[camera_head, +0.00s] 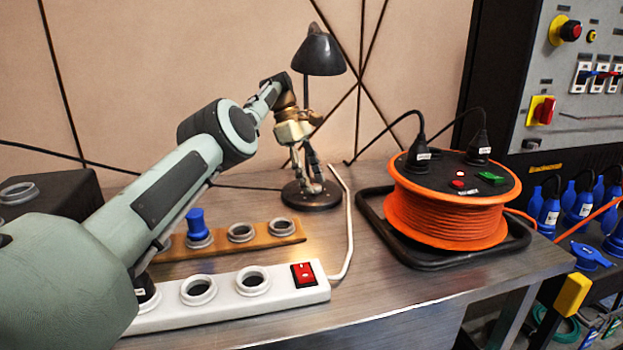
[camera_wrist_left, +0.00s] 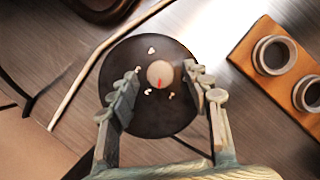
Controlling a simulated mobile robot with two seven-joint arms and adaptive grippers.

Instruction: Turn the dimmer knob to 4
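The dimmer knob is a small pale round knob (camera_wrist_left: 160,73) with a red mark, in the middle of the dark round lamp base (camera_wrist_left: 150,119). Small white marks surround it, too small to read for sure. The red mark points toward the lower part of the wrist picture. The base also shows in the head view (camera_head: 301,204), where my gripper hides the knob. My left gripper (camera_head: 312,184) points down over the base. In the wrist view its two fingers (camera_wrist_left: 160,92) are apart on either side of the knob, with gaps. My right gripper is not in view.
The black desk lamp's shade (camera_head: 319,55) is just behind my gripper. A white power strip (camera_head: 225,289) and a brown socket strip (camera_head: 270,239) with a blue plug (camera_head: 198,224) lie in front. An orange cable reel (camera_head: 449,208) stands to the right. A white cable (camera_head: 349,220) runs beside the base.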

